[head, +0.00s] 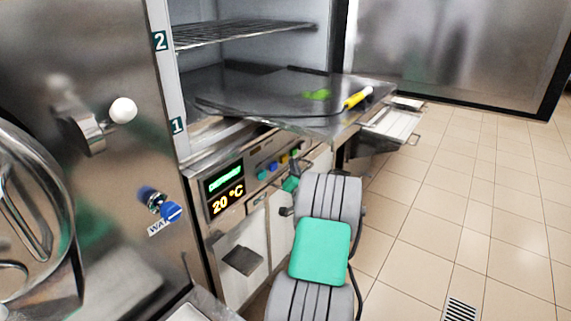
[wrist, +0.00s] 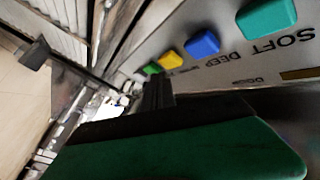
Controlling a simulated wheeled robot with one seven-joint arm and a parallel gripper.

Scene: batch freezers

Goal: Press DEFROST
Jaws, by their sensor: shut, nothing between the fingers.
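The control panel (head: 255,172) carries a row of coloured buttons under the open chamber. In the wrist view the teal button (wrist: 267,17) is by the word SOFT and the blue button (wrist: 203,43) by DEEP. Beyond them are a yellow button (wrist: 171,60) and a green button (wrist: 151,69), whose labels are too small to read. I cannot read DEFROST on any button. My gripper (wrist: 157,88) is shut and empty, its dark tips close to the yellow and green buttons. I cannot tell whether they touch the panel. In the head view my arm partly hides this area.
A display (head: 225,188) left of the buttons reads 20 °C. A dark tray with a yellow-handled tool (head: 357,98) juts out above the panel. A metal drawer or shelf (head: 390,122) sticks out at right.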

